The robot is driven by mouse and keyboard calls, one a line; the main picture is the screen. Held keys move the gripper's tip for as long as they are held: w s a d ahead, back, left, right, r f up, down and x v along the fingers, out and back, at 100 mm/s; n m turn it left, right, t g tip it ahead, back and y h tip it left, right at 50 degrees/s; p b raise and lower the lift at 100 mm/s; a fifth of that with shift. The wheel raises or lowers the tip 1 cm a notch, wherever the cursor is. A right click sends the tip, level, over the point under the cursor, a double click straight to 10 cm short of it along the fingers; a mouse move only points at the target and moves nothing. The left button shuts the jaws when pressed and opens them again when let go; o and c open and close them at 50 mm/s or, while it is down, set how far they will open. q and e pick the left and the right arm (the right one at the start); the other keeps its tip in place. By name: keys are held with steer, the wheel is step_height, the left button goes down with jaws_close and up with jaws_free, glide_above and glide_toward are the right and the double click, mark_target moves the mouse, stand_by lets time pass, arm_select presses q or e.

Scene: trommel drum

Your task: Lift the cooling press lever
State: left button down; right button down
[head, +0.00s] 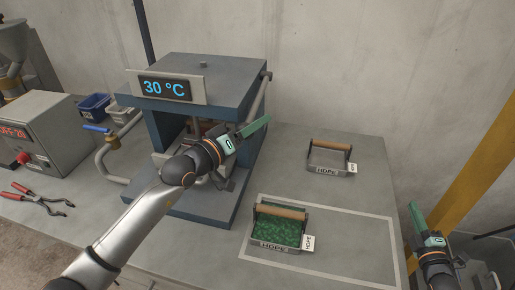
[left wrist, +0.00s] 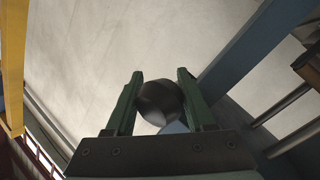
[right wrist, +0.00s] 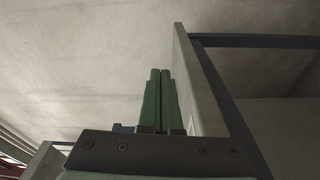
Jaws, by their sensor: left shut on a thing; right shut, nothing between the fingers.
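The cooling press (head: 215,75) is a blue-grey frame with a display reading 30 °C. Its lever (head: 258,98) is a grey bar on the right side, slanting down from a pivot near the top plate. My left gripper (head: 262,124) is at the lever's lower end, its arm crossing in front of the press opening. In the left wrist view its fingers (left wrist: 158,80) are shut on a dark round knob (left wrist: 158,100), the lever's end. The head view hides this grip. My right gripper (head: 415,210) is shut and empty at the far right; its fingers touch in the right wrist view (right wrist: 160,75).
A green-filled HDPE tray (head: 266,246) stands inside the marked outline on the table. Another HDPE tray (head: 320,169) stands behind it. Red tongs (head: 38,199), a control box (head: 38,130) and a blue-handled pipe (head: 105,155) are on the left. A yellow post (head: 478,165) rises at right.

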steer(key=w+a+r+n+g+y, duration=0.1)
steer(key=w+a+r+n+y, duration=0.1)
steer(key=a+r+n+y, duration=0.65)
steer(key=w+a+r+n+y, duration=0.2)
steer(key=a+r+n+y, duration=0.4)
steer(key=a+n, duration=0.4)
steer(key=s+a+n+g+y, duration=0.4)
steer(key=a+n+g, duration=0.9)
steer(key=a+n, duration=0.15)
arm_select(q)
steer(key=shift+r, duration=0.25)
arm_select(e)
steer(key=w+a+r, duration=0.3)
steer(key=a, duration=0.7)
steer(key=shift+a+r, duration=0.3)
steer(key=shift+w, duration=0.1)
arm_select(q)
steer(key=shift+f, duration=0.1)
arm_select(e)
steer(key=shift+r, duration=0.9)
